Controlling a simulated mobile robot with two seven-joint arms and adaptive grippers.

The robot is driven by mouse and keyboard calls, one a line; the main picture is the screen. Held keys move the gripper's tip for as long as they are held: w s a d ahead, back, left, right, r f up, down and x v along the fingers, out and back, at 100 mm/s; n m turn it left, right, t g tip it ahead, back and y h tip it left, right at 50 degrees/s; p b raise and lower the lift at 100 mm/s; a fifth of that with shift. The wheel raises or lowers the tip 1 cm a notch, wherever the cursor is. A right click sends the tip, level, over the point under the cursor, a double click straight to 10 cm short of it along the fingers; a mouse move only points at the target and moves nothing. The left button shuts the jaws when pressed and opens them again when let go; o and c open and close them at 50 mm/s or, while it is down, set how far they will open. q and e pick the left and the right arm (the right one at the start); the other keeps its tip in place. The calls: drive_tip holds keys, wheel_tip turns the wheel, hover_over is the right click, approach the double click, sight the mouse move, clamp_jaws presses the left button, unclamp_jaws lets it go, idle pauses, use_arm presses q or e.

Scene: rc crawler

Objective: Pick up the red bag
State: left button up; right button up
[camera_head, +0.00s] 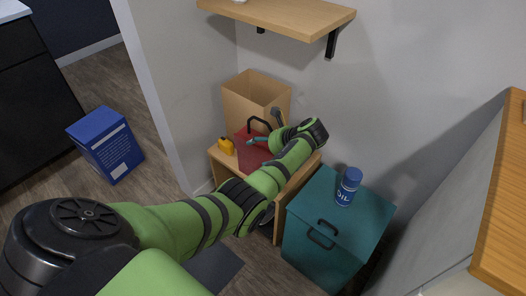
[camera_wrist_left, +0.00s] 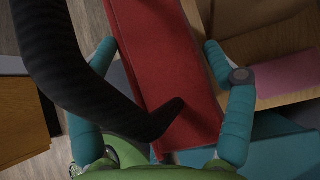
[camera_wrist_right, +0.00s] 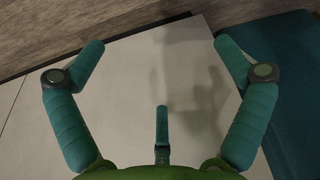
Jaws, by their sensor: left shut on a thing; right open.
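The red bag (camera_head: 243,137) with a black loop handle (camera_head: 258,122) is on the small wooden stand (camera_head: 284,196) against the wall. My left arm reaches across to it, and my left gripper (camera_head: 262,140) is at the bag, partly hidden by its own wrist. In the left wrist view the red bag (camera_wrist_left: 165,55) lies between the teal fingers of my left gripper (camera_wrist_left: 160,48), which is shut on it. The black handle (camera_wrist_left: 75,70) arches close in front of that camera. My right gripper (camera_wrist_right: 158,45) is open and empty over a pale surface.
A teal chest (camera_head: 302,240) with a blue oil can (camera_head: 348,188) is to the right. A wooden shelf (camera_head: 277,15) hangs above. A blue box (camera_head: 105,143) stands on the floor.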

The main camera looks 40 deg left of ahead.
use_arm(q)
wheel_tip(320, 180, up, 10)
drive_tip(key=p, duration=0.3)
use_arm(e)
drive_tip(key=shift+w+d+f+t, duration=0.4)
drive_tip(key=shift+w+f+t, duration=0.2)
drive_tip(key=shift+w+t, duration=0.25)
